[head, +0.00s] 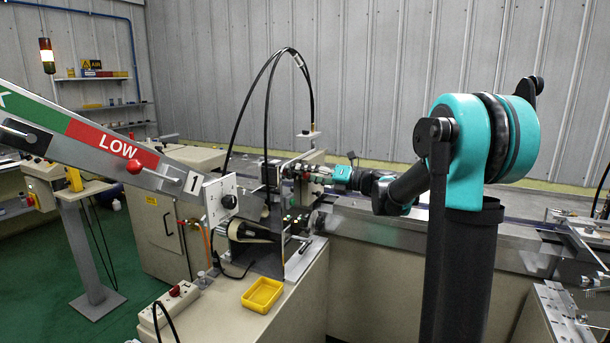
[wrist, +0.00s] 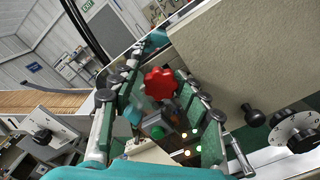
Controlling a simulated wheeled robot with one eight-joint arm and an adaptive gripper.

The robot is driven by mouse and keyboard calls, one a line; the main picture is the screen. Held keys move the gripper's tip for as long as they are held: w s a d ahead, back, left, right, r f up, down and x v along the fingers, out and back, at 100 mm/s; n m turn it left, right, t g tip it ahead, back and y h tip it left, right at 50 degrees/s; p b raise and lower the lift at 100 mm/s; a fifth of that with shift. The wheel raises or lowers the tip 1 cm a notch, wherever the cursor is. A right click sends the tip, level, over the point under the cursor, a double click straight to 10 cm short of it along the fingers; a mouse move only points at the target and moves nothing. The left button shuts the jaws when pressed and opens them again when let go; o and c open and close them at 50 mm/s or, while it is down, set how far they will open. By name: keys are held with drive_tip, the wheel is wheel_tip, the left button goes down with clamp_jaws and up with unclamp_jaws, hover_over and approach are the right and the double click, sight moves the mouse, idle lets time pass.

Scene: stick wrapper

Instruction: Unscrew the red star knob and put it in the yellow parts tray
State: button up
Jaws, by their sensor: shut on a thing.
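The red star knob (wrist: 160,83) shows in the wrist view between the green finger pads of my gripper (wrist: 156,74), near the fingertips. My gripper is shut on it. Whether the knob is still threaded onto its stud is hidden. In the head view my gripper (head: 296,172) reaches in from the right at the machine head, and the knob there is too small to make out. The yellow parts tray (head: 260,306) sits on the cabinet top in front of the machine, below and left of my gripper, and looks empty.
The sloped chute (head: 110,150) marked LOW, with another red knob (head: 134,166), comes in from the left. Black cables (head: 270,90) arch above the machine. A socket strip (head: 172,300) lies left of the tray. The cabinet top around the tray is mostly clear.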

drive_tip(key=c, duration=0.8)
drive_tip(key=shift+o, duration=0.2)
drive_tip(key=n, duration=0.5)
drive_tip(key=shift+n, duration=0.3)
drive_tip(key=n, duration=0.6)
drive_tip(key=shift+w, duration=0.1)
drive_tip(key=n, duration=1.1)
drive_tip(key=shift+r, duration=0.1)
drive_tip(key=o, duration=1)
drive_tip(key=shift+a, duration=0.1)
